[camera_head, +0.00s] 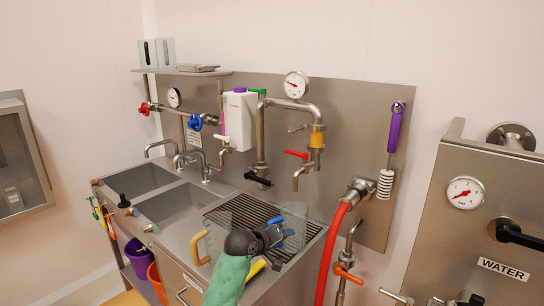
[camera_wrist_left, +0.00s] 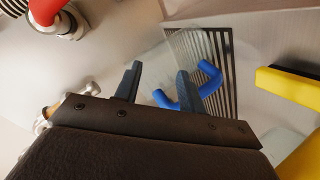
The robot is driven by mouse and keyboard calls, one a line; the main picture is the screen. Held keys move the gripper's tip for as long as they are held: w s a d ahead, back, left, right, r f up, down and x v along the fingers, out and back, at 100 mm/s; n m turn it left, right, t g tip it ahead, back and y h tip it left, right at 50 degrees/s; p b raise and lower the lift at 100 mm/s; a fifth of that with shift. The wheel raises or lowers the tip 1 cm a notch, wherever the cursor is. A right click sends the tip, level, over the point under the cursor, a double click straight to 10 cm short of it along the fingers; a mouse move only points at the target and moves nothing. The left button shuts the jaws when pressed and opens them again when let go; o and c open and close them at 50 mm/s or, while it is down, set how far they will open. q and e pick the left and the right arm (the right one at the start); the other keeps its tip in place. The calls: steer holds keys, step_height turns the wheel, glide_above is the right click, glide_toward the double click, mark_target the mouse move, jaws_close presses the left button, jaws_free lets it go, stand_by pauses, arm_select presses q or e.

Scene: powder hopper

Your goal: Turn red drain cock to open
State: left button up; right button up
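A red lever (camera_head: 296,154) sits on the small tap of the steel pipe on the back panel, below the orange sight section, and lies roughly level. My left gripper (camera_head: 276,236) is over the drain grid at the front right of the sink bench, below and apart from the lever. In the left wrist view its two dark fingers (camera_wrist_left: 158,84) stand apart with nothing gripped between them. The blue handle (camera_wrist_left: 190,94) of a clear jug shows behind the fingers. The red lever is not seen in the left wrist view. My right gripper is not in view.
A clear jug (camera_head: 294,224) stands on the grid (camera_head: 240,212) close to my gripper; a yellow-handled jug (camera_head: 212,240) is to its left. A red hose (camera_head: 328,252) hangs on the right. A yellow-and-black object (camera_wrist_left: 288,86) lies nearby. The panel around the lever holds several pipes.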

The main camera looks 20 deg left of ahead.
arm_select(q)
steer(key=w+a+r+n+t+p, duration=0.1)
steer(key=w+a+r+n+t, duration=0.15)
steer(key=w+r, duration=0.5)
steer(key=n+t+h+p, duration=0.1)
steer(key=n+t+p, duration=0.1)
steer(key=n, duration=0.3)
glide_toward(286, 152)
steer(key=w, duration=0.2)
steer(key=b+x, duration=0.1)
steer(key=x, duration=0.3)
steer(key=shift+s+d+f+b, duration=0.15)
steer(key=shift+d+f+b, duration=0.1)
steer(key=shift+b, duration=0.1)
steer(key=shift+w+d+r, duration=0.1)
steer(key=shift+w+d, duration=0.1)
steer(key=shift+w, duration=0.45)
steer(key=shift+w+d+r, duration=0.15)
steer(key=shift+w, duration=0.2)
steer(key=shift+w+d, duration=0.25)
steer(key=shift+w, duration=0.35)
steer(key=shift+x, duration=0.8)
steer(key=shift+w, duration=0.1)
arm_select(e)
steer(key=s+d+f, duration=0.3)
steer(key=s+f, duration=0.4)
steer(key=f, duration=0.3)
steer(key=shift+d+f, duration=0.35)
